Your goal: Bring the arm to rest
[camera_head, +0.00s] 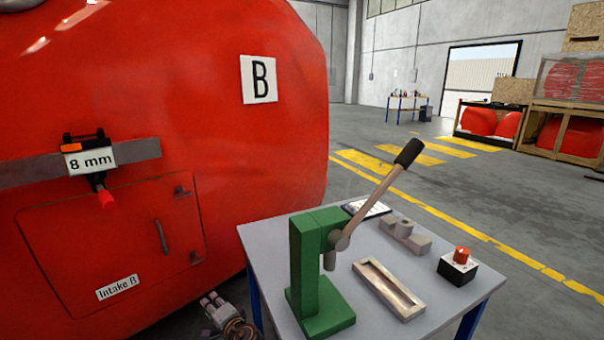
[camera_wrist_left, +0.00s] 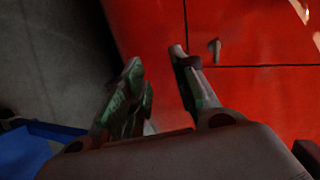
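My left gripper (camera_head: 214,304) shows low in the head view, between the red nosecone (camera_head: 120,120) and the table (camera_head: 285,235). In the left wrist view its two fingers (camera_wrist_left: 155,65) stand apart with nothing between them. Red panel surface with dark seams lies beyond the fingers there. The rest of my left arm is mostly out of the head view. My right gripper is in neither view.
The table carries a green lever press (camera_head: 308,265), a shallow tray (camera_head: 420,306), a grey block (camera_head: 404,232) and a box with a red knob (camera_head: 458,267). Open floor (camera_head: 400,165) lies behind.

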